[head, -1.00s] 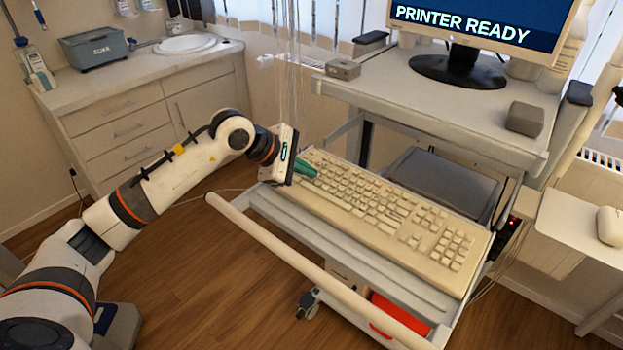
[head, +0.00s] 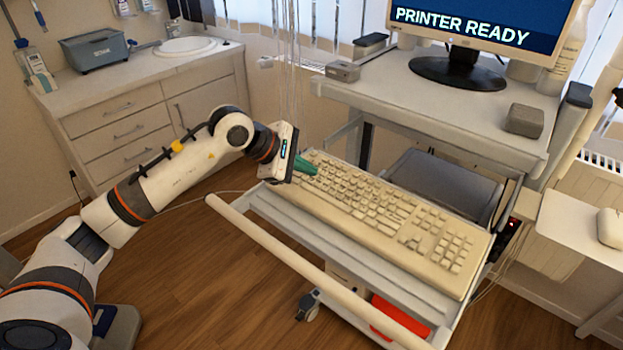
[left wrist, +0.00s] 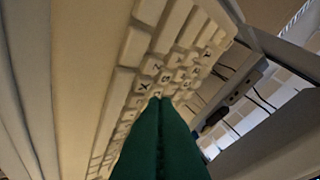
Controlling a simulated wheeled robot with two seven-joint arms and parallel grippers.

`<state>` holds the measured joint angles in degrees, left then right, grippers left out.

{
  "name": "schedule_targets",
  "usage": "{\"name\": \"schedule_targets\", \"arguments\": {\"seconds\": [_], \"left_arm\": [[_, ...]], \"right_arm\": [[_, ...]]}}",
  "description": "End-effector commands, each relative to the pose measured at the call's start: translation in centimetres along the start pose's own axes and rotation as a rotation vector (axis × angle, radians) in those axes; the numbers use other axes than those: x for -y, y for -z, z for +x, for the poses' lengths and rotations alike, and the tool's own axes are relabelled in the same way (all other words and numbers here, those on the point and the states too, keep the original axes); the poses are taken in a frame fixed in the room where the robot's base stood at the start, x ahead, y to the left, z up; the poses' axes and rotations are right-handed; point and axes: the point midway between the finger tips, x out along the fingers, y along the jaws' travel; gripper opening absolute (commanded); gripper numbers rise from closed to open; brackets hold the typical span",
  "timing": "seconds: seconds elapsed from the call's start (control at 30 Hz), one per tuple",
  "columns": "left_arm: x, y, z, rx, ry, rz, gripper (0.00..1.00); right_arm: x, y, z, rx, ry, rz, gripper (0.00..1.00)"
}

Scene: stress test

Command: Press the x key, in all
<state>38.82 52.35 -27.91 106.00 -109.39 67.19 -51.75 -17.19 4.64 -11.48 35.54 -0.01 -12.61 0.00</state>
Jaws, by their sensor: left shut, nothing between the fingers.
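The cream keyboard (head: 385,215) lies on the cart's pull-out shelf. My left gripper (head: 312,171) is over its left end, with green fingers shut and empty. In the left wrist view the closed green fingertips (left wrist: 162,100) point at the letter keys of the keyboard (left wrist: 120,80). The x key (left wrist: 144,86) shows just left of and beyond the tips. I cannot tell whether the tips touch a key. Keys under the fingers are hidden. The monitor (head: 475,28) reads "PRINTER READY". My right gripper is not in view.
A cart handle bar (head: 300,265) runs in front of the keyboard shelf. A grey box (head: 525,120) and a small box (head: 343,70) stand on the upper shelf. A white mouse (head: 610,227) lies on a side shelf at right.

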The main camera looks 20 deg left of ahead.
Motion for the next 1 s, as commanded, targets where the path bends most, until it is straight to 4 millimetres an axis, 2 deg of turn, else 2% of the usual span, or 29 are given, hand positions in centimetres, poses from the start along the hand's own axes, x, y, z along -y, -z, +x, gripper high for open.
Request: {"name": "schedule_targets", "arguments": {"seconds": [0.33, 0.8, 1.0], "left_arm": [[0.2, 0.2, -0.2, -0.001, 0.0, 0.0, 0.0], [2.4, 2.4, -3.3, 0.0, 0.001, 0.002, 0.0], [2.5, 2.6, -3.5, 0.0, 0.0, 0.0, 0.0]], "right_arm": [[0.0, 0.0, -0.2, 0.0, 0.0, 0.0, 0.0], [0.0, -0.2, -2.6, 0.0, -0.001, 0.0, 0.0], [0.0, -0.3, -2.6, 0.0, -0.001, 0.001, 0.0]]}}
